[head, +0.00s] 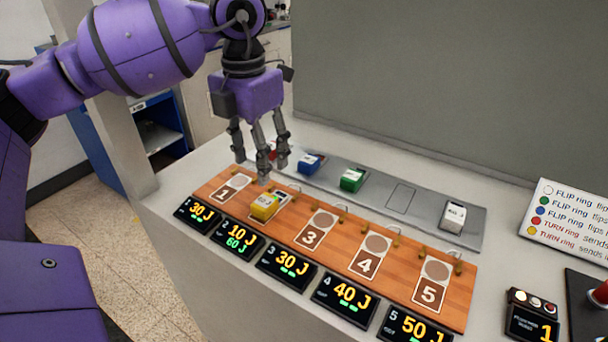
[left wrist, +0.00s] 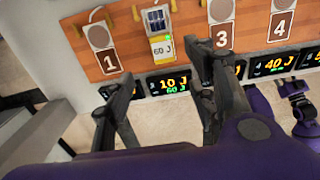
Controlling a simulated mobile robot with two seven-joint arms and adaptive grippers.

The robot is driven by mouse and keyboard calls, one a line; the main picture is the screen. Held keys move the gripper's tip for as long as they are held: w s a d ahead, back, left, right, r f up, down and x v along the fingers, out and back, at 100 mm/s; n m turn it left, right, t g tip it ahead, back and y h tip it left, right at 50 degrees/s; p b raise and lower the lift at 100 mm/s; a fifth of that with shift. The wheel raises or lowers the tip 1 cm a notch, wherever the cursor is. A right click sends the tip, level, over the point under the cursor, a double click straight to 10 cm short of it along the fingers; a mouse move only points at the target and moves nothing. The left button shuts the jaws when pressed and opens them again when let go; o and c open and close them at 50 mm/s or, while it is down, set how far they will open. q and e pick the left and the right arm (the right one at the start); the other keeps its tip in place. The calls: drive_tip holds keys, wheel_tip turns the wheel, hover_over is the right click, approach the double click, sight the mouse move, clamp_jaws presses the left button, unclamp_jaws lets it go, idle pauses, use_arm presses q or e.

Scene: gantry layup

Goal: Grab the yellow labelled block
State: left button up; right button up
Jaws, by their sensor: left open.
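The yellow block (head: 265,206) sits on the wooden board at position 2, between the number 1 and number 3 plates. My right gripper is not in view.
The wooden board (head: 335,255) has numbered plates and small brass hooks. Energy displays (head: 287,268) line its front. Behind it a grey strip (head: 330,170) holds red, blue (head: 311,163), green (head: 352,180) and white (head: 453,217) blocks. A grey panel (head: 450,80) stands behind.

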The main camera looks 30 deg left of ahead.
sight(265, 201)
use_arm(q)
drive_tip(key=f, duration=0.3)
drive_tip(key=shift+w+f+b, duration=0.2)
drive_tip(key=shift+f+b, duration=0.15)
drive_tip(key=f, duration=0.6)
drive_tip(key=shift+d+f+p, duration=0.15)
drive_tip(key=shift+d+p, duration=0.05)
drive_tip(key=shift+p, duration=0.1)
clamp_jaws()
